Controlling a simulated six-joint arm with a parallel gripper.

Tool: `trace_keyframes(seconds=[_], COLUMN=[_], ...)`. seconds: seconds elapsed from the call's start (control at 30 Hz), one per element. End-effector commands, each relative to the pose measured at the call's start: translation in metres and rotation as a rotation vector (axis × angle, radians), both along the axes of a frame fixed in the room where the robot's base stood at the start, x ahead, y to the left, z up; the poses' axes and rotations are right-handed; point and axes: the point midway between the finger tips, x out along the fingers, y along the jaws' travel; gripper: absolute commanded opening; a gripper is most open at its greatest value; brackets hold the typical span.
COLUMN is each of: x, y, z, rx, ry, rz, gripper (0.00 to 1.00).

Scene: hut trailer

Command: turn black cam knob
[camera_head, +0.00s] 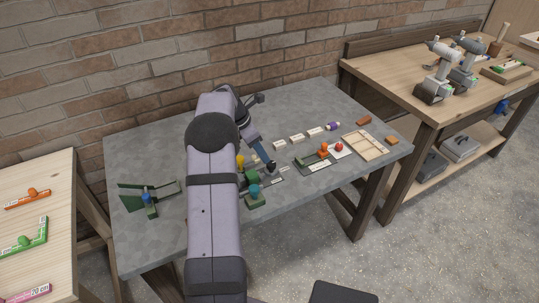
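My arm reaches across the grey table (330,105) from the front. My gripper (270,165) points down at the middle of the table, small and dark in this view. I cannot see whether its fingers are open or shut. I cannot pick out the black cam knob with certainty; a small dark shape at the gripper's tip may be the knob or the fingertips. A green fixture with a teal knob (254,191) stands just in front of the gripper. A yellow knob (240,161) shows to the left of the gripper, partly hidden by my arm.
A green bracket with a blue knob (147,198) stands at the table's left. The brick wall bounds the back.

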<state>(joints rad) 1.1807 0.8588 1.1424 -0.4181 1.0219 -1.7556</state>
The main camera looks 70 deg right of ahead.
Motion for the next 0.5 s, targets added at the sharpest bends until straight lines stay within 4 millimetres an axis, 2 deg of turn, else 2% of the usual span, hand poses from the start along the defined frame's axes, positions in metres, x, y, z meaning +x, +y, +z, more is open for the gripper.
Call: trace_keyframes(seconds=[0.1, 0.27, 0.5], x=[-0.009, -0.010, -0.016], y=[-0.006, -0.007, -0.012], z=[0.001, -0.001, -0.021], rx=[0.003, 0.004, 0.005], ry=[0.011, 0.012, 0.013], rz=[0.008, 0.009, 0.010], gripper=[0.45, 0.45, 0.45])
